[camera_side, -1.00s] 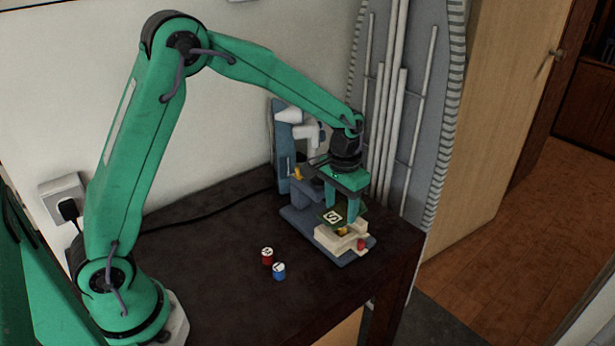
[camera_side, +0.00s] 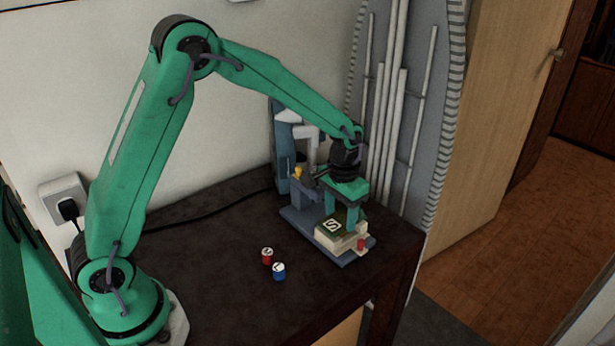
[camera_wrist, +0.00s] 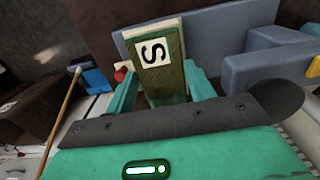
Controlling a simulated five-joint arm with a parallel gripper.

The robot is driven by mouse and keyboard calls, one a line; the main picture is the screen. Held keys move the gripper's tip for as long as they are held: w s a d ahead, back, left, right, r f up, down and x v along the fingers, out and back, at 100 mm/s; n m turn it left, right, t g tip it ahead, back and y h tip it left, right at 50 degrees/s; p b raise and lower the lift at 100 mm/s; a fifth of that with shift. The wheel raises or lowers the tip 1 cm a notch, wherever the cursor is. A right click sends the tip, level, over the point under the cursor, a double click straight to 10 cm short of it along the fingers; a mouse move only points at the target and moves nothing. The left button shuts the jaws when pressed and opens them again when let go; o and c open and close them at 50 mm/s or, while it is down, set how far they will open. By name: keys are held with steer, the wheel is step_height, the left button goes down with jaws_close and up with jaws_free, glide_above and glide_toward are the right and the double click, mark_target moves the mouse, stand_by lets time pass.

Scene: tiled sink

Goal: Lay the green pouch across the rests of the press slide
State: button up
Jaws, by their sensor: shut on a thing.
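The green pouch (camera_side: 345,218) has a white label marked with a dark S. My gripper (camera_side: 341,212) is shut on the pouch, with one finger at each side. The pouch sits level at the top of the cream press slide (camera_side: 338,243), and I see no clear gap between them. The rests are hidden under the pouch. In the wrist view the pouch (camera_wrist: 170,82) runs between the green fingers (camera_wrist: 160,88), and a cream edge of the slide (camera_wrist: 152,29) shows beyond its far end.
The blue-grey press (camera_side: 284,150) stands behind the slide, close to my gripper. A red knob (camera_side: 361,244) is at the slide's front right. A red cylinder (camera_side: 267,256) and a blue cylinder (camera_side: 279,271) stand on the dark table, left of the press. The table's front left is clear.

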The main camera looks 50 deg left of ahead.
mark_target(340, 220)
steer(key=shift+f, duration=0.55)
steer(key=o, duration=1.1)
steer(key=shift+r, duration=3.9)
